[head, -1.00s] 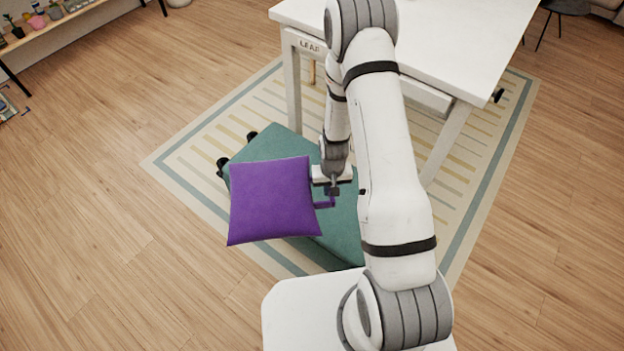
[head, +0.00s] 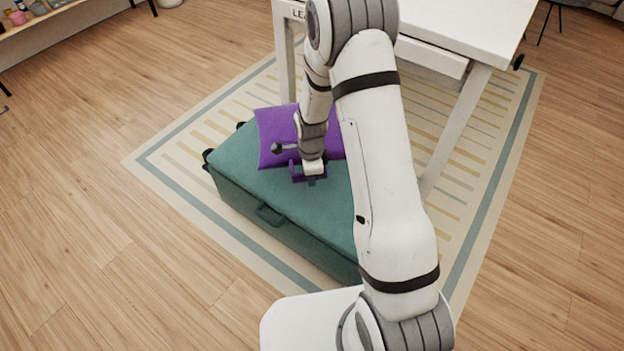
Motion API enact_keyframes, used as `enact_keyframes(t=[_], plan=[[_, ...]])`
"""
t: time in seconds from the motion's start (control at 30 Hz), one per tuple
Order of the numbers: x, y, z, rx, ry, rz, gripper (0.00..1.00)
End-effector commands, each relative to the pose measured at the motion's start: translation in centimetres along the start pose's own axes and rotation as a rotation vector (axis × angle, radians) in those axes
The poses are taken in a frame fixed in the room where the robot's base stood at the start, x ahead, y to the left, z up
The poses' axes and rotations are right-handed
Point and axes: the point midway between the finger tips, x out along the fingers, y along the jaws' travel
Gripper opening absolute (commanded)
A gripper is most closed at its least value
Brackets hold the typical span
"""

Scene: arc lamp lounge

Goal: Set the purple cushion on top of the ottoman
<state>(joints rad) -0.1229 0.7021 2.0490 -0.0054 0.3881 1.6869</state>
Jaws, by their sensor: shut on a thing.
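The purple cushion (head: 275,135) is over the far part of a teal, suitcase-like box (head: 240,190) with a front handle and dark wheels, the only ottoman-like thing in view. My gripper (head: 310,178) points down over the box top, shut on the purple loop at the cushion's near edge. My arm hides the cushion's middle and part of its right side. I cannot tell whether the cushion rests on the box or hangs just above it.
A white table (head: 450,30) stands close behind the box, its legs on the striped rug (head: 185,160). A shelf (head: 40,22) with small pots is at the far left. The wood floor (head: 90,230) on the left is clear.

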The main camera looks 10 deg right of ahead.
Motion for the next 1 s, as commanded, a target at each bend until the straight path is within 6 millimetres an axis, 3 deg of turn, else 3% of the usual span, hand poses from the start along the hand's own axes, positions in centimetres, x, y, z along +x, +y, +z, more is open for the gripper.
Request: enact_keyframes(t=[0.03, 0.1, 0.4, 0.63, 0.9, 1.0], plan=[[2.0, -0.3, 0.4, 0.092, -0.001, -0.005, 0.00], [2.7, -0.5, 0.8, 0.236, -0.001, -0.005, 0.00], [4.4, -1.0, 2.0, 0.696, 0.000, -0.004, 0.00], [5.2, -1.0, 2.2, 0.796, 0.002, -0.001, 0.00], [10.0, -1.0, 2.3, 0.796, 0.002, 0.000, 0.00], [10.9, -1.0, 2.3, 0.796, 0.001, -0.002, 0.00]])
